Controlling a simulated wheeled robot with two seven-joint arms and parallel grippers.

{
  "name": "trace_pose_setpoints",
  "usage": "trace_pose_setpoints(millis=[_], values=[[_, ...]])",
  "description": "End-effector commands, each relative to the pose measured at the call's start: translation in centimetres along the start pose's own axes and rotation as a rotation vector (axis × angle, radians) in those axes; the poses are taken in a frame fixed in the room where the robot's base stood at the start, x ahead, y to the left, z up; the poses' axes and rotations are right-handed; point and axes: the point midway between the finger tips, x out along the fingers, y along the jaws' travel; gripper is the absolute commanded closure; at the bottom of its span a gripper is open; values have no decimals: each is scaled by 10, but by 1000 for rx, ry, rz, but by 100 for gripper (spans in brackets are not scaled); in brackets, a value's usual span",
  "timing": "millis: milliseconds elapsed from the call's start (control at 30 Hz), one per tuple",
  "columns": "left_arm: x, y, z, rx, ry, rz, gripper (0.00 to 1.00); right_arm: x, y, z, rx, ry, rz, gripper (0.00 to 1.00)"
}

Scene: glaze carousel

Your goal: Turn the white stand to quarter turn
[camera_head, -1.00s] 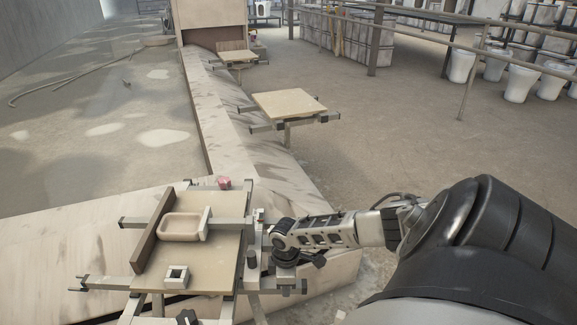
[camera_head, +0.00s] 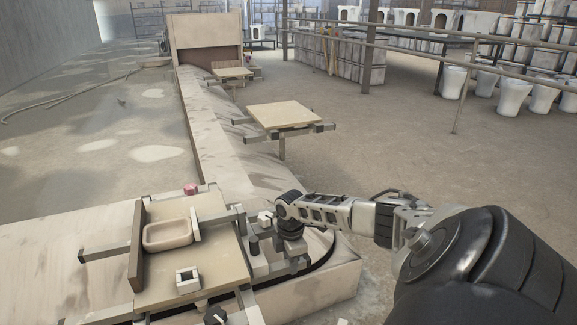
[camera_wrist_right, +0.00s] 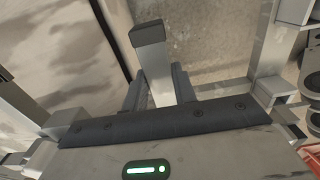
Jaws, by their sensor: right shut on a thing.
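The white stand (camera_head: 218,265) is in the near left of the head view. Its pale metal frame has bars sticking out with dark end caps, and a tan board lies on top. My right gripper (camera_head: 288,252) is at the stand's right side, pointing down. In the right wrist view, the gripper (camera_wrist_right: 160,88) is shut on a pale bar (camera_wrist_right: 157,72) with a dark cap. Its fingertips are partly hidden in the head view. My left gripper is not in view.
A second stand with a tan board (camera_head: 285,114) is farther back along the pale track (camera_head: 212,140), and another (camera_head: 233,72) is beyond it. A dark curved slot runs right of my gripper. A railing and white ceramic pieces stand far right.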

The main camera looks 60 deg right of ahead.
Motion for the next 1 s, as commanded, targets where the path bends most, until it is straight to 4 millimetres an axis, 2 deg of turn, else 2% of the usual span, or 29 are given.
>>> trace_pose_setpoints(millis=[467,500,567,600,867,1000], values=[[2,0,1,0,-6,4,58,1,1,2,-9,-2,-2,100],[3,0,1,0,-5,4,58,1,1,2,-9,-2,-2,70],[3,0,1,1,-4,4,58,1,1,1,-9,-1,-2,53],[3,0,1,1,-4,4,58,0,1,1,-9,-1,-2,51],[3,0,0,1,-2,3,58,-1,2,1,-8,0,-1,51],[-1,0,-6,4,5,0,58,-13,2,2,-7,0,0,51]])
